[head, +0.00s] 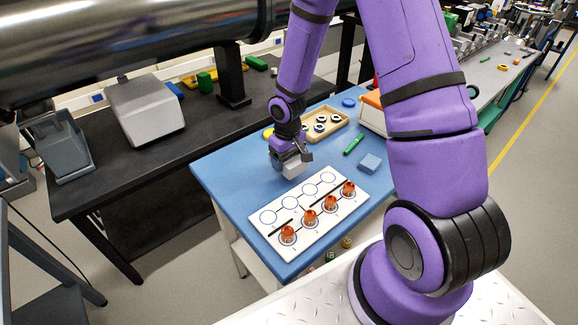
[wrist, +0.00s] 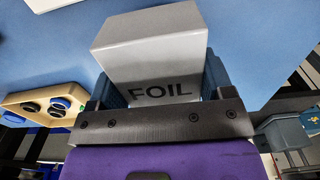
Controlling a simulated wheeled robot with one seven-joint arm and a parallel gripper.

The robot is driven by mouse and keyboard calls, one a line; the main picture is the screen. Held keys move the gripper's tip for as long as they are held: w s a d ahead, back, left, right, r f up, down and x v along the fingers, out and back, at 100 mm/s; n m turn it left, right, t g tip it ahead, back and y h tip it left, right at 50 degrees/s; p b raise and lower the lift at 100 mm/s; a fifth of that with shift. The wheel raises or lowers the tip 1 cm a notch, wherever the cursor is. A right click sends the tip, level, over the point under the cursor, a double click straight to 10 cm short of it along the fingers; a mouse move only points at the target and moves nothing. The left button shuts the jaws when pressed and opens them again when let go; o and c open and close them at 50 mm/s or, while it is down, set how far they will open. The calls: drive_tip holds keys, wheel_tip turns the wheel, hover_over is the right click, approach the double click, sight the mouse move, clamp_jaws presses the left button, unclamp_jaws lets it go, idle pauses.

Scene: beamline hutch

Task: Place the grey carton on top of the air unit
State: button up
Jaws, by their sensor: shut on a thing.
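The grey carton (wrist: 155,50), marked FOIL, is held between the dark fingers of my gripper (wrist: 160,85) in the wrist view. In the head view my gripper (head: 290,158) is low over the blue table, and the carton (head: 291,168) shows partly below it. I cannot tell whether the carton touches the table. No thing is clearly labelled as the air unit. A light grey, box-shaped unit (head: 145,108) with a sloped front stands on the black bench to the left, and it may be the air unit; its top looks clear.
A grey bin (head: 62,150) stands on the black bench (head: 130,178). A large metal pipe (head: 130,40) hangs above.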

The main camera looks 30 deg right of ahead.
drive_tip(key=shift+f, duration=1.75)
drive_tip(key=o, duration=1)
drive_tip(key=shift+f, duration=0.15)
drive_tip(key=shift+c, duration=0.2)
